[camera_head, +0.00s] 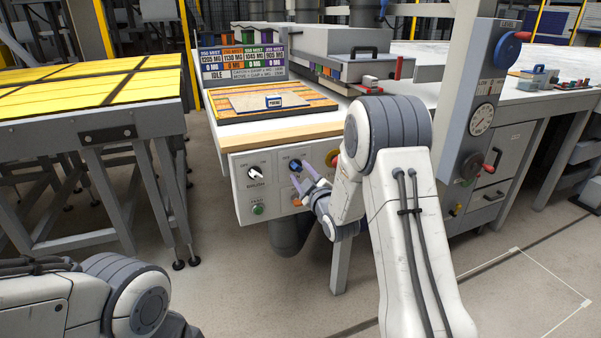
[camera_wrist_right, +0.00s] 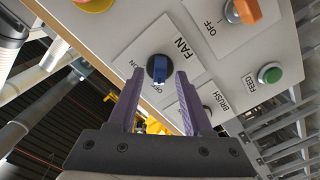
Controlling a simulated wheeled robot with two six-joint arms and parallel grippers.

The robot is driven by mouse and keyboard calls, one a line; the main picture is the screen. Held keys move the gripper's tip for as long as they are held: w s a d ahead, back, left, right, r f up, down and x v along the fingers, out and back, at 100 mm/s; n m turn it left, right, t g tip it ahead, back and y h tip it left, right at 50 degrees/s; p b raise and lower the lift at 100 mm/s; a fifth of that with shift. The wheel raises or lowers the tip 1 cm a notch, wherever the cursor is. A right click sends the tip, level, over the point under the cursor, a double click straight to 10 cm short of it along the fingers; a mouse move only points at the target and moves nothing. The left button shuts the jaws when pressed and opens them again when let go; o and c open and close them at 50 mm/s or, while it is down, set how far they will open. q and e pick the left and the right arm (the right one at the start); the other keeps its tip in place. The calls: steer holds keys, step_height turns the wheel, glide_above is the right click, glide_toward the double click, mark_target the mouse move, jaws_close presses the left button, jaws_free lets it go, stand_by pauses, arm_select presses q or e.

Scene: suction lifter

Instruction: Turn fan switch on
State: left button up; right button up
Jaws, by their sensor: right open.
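The fan switch (camera_head: 295,165) is a round black knob with a blue handle on the pale front panel. In the right wrist view the fan switch (camera_wrist_right: 160,68) has the label FAN beside it and ON and OFF marks near its rim. Its blue handle lies roughly along the line toward the OFF mark; I cannot tell which end points. My right gripper (camera_head: 303,174) is open, its purple fingers up at the panel. In the wrist view the right gripper's fingertips (camera_wrist_right: 159,75) stand either side of the knob, with gaps. Contact is not visible. My left gripper is out of view.
A yellow-topped table (camera_head: 88,100) stands left. Open floor lies in front of the panel.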

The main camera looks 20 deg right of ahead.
steer(key=shift+w, duration=0.4)
jaws_close()
